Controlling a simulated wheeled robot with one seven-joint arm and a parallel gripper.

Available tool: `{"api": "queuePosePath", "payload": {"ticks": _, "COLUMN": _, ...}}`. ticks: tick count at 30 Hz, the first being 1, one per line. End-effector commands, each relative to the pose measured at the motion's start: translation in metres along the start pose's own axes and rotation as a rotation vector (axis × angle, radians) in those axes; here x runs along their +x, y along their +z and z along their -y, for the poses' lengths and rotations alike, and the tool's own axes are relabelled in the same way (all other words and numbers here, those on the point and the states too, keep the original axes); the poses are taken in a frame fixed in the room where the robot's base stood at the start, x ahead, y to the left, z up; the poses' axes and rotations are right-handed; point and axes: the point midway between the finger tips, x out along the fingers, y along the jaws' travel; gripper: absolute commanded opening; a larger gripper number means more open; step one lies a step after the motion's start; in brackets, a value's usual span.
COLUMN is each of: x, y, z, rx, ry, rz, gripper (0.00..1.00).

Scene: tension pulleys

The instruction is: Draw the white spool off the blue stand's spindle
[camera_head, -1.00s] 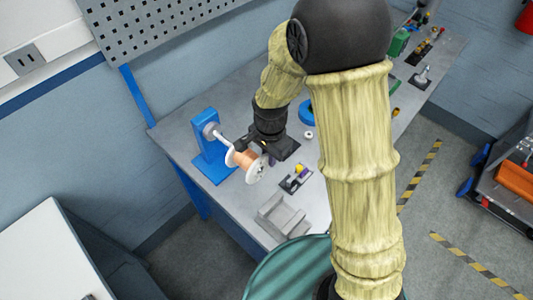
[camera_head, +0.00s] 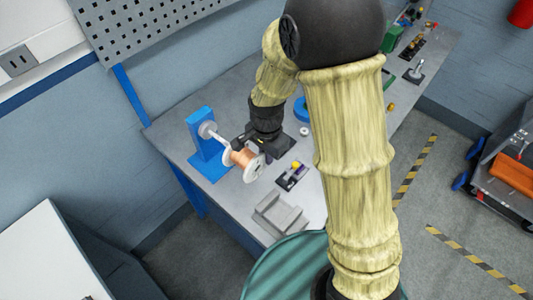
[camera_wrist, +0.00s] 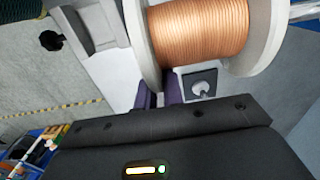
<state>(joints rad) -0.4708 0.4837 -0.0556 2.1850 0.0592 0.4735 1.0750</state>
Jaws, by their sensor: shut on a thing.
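The white spool (camera_head: 254,170), wound with copper wire, is in front of the blue stand (camera_head: 205,147). The stand's light spindle (camera_head: 219,138) reaches out towards the spool's near-stand flange. I cannot tell whether its tip is still inside the spool. My gripper (camera_head: 262,156) is beside the spool, its fingers mostly hidden in the head view. In the wrist view, the purple fingers (camera_wrist: 159,93) are shut on the rim of one white flange of the spool (camera_wrist: 137,45). The copper winding fills the top of that view.
A grey block-shaped fixture (camera_head: 278,215) and a small dark base with a yellow part (camera_head: 295,166) are on the bench near the spool. A blue ring (camera_head: 301,110) lies behind my gripper. Bare bench (camera_head: 228,190) shows in front of the stand.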

Motion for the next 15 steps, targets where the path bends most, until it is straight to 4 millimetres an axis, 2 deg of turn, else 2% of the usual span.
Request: {"api": "queuePosePath", "payload": {"ticks": 15, "x": -0.001, "y": 0.0, "z": -0.017, "rx": 0.001, "ry": -0.001, "rz": 0.0, "gripper": 0.0}}
